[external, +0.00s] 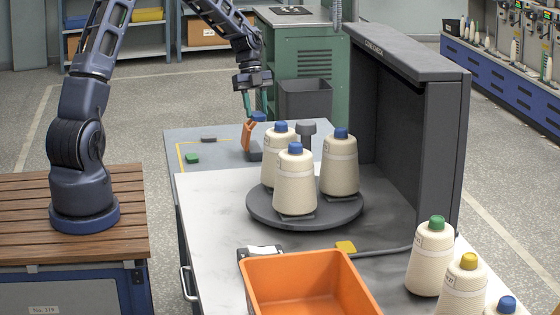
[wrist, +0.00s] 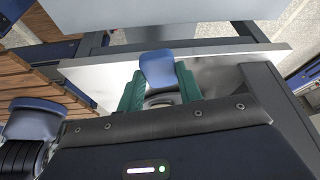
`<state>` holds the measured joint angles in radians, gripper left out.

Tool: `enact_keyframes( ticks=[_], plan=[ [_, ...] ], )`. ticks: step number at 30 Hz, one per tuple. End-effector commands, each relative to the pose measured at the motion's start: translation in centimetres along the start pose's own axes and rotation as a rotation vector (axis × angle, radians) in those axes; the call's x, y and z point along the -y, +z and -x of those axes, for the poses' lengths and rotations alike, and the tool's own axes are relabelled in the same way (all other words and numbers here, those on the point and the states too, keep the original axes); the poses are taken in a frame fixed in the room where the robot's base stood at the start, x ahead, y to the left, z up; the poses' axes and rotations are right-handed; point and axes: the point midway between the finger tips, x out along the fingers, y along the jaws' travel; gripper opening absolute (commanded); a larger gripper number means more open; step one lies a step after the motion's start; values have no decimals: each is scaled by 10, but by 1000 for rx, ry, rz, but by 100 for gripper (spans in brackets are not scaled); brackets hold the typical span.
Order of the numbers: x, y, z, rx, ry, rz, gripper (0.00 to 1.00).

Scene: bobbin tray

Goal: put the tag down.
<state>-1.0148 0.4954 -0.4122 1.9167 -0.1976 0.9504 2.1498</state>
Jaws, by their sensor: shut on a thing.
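My gripper (external: 257,107) hangs over the blue-grey side surface (external: 222,173) left of the cone turntable. Its green fingers are shut on a blue tag (external: 259,117), held above the surface. In the wrist view the blue tag (wrist: 160,68) sticks out between the green fingers (wrist: 160,88); the gripper body hides its lower part. A green tag (external: 193,158) lies on the side surface inside a yellow line. A yellow tag (external: 345,247) lies on the pale worktop near the orange bin.
An orange handheld tool (external: 247,136) stands just below my gripper. A dark turntable (external: 330,222) holds three blue-topped cones (external: 295,185). A tall dark panel (external: 400,130) stands behind it. An orange bin (external: 310,275) is at the front. The side surface's left part is mostly clear.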

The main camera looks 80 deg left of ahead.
Motion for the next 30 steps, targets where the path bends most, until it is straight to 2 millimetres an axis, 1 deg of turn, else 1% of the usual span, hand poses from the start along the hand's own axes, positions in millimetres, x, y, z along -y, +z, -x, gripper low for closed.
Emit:
enact_keyframes(
  ticks=[1,5,6,9,11,12,16,18,23,26,29,30],
  plan=[
    [0,-5,14,4,-4,-2,14],
    [1,-21,52,5,-6,-2,14],
    [0,-27,65,5,-5,-2,14],
    [1,-38,91,3,-4,-1,14],
    [0,-43,103,3,-3,-1,14],
    [0,-47,113,4,-4,-2,14],
    [0,-58,136,2,-2,-2,14],
    [8,-69,126,0,3,-8,14],
    [24,-97,114,0,6,-16,14],
    [36,-120,104,-1,9,-23,14],
    [48,-149,91,0,12,-32,14],
    [53,-162,86,0,14,-36,14]
  ],
)
